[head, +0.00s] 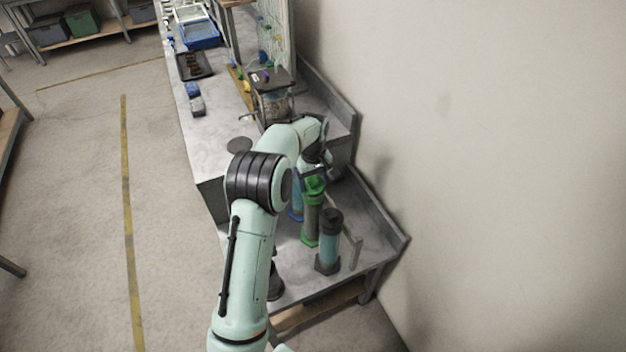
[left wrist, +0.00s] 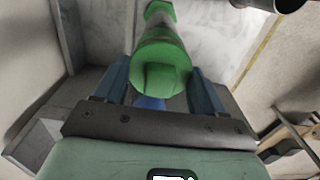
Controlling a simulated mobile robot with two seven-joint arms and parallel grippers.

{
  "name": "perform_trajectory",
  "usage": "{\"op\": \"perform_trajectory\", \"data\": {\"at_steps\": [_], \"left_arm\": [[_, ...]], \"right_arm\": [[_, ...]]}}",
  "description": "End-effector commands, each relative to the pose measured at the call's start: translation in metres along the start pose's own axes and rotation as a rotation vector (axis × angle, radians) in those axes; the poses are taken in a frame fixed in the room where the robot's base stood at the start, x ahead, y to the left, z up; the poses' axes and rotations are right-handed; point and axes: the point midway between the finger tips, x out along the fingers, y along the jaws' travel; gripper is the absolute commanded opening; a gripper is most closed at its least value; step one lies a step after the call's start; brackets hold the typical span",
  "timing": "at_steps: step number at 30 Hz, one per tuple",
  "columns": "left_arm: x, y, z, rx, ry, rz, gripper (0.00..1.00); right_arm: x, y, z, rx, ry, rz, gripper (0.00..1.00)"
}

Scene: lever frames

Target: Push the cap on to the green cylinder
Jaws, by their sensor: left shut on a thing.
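The green cylinder (head: 311,222) stands upright on the low end of the bench, with green at its base and a grey-green middle. The green cap (head: 314,185) is at its top; I cannot tell how far it sits on. My left gripper (head: 316,172) is at the cap, partly hidden by its arm. In the left wrist view the blue fingers of the left gripper (left wrist: 160,66) are on either side of the cap (left wrist: 163,74), shut on it, with the cylinder (left wrist: 160,22) reaching away beyond. My right gripper is not in view.
A black-ended teal cylinder (head: 329,244) stands close in front to the right, and a blue one (head: 296,206) stands just left behind. A wall (head: 480,150) borders the bench on the right. Trays (head: 194,66) and small blocks (head: 197,106) lie farther along the bench.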

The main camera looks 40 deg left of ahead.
Motion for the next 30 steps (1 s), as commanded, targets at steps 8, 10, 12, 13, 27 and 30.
{"op": "perform_trajectory", "data": {"at_steps": [8, 10, 12, 13, 27, 30], "left_arm": [[0.0001, -0.0003, -0.0001, 0.0, 0.0, 0.0, 0.4], [0.0, -0.0002, -0.0001, 0.0, 0.0, 0.0, 0.4], [-0.0001, -0.0002, -0.0002, 0.0, 0.0, 0.0, 0.4], [-0.0002, -0.0001, -0.0001, 0.0, 0.0, 0.0, 0.4], [0.0003, -0.0003, 0.0, 0.0, 0.0, 0.0, 0.4], [0.0003, -0.0003, 0.0, 0.0, 0.0, 0.0, 0.8]], "right_arm": [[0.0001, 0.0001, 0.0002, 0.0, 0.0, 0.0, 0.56], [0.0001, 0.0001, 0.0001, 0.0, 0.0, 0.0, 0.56], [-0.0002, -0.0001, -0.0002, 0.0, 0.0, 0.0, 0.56], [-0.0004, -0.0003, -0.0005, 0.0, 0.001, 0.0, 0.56], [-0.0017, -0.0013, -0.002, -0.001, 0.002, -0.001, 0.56], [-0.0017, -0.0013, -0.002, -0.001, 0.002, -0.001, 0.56]]}}
